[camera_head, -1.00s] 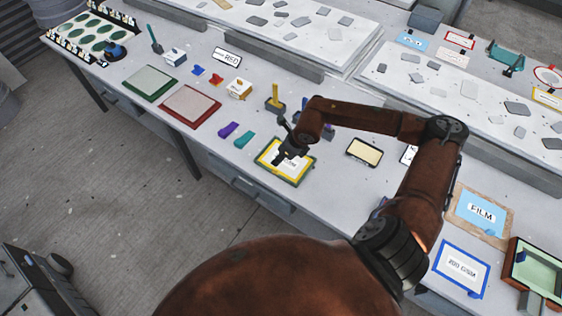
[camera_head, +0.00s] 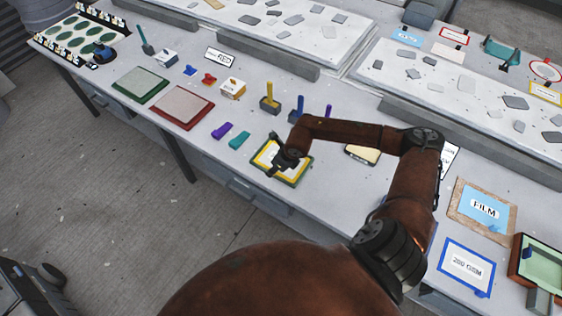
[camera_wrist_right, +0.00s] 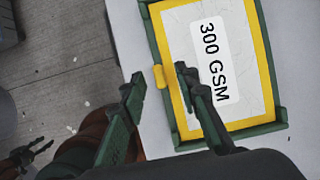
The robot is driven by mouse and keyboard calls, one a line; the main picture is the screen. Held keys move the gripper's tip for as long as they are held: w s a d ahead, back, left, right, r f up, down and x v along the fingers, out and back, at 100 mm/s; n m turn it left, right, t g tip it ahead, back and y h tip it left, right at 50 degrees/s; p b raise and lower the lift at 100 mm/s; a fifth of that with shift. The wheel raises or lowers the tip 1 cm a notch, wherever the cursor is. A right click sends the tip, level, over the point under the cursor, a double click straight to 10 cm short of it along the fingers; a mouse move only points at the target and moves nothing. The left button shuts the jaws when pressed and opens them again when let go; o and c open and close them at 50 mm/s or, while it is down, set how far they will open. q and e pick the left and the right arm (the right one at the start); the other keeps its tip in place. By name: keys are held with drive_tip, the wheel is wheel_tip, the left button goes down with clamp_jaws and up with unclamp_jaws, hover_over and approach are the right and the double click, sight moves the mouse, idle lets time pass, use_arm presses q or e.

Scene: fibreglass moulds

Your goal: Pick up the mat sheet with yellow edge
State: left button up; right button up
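The mat sheet with yellow edge (camera_head: 297,172) lies in a green-rimmed tray (camera_head: 307,169) near the table's front edge. In the right wrist view the sheet (camera_wrist_right: 240,35) is white, with a "300 GSM" label and a yellow tab (camera_wrist_right: 160,76) on its near side. My right gripper (camera_head: 274,168) is over the tray's front side and hides part of the sheet. In the wrist view this gripper (camera_wrist_right: 158,76) is open, its fingers apart on either side of the tab in the picture. A small dark gripper, apparently my left (camera_wrist_right: 28,158), shows low at the left; its opening is unclear.
A red-framed tray (camera_head: 212,108) and purple (camera_head: 222,131) and teal (camera_head: 239,140) pieces lie left of the sheet. Yellow (camera_head: 269,104) and blue (camera_head: 297,108) upright pieces stand behind it. A blue-edged "200 GSM" sheet (camera_head: 466,282) lies at the right.

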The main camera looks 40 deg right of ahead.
drive_tip(key=shift+w+a+f, duration=0.1)
drive_tip(key=shift+w+f, duration=0.1)
drive_tip(key=shift+f, duration=0.25)
clamp_jaws()
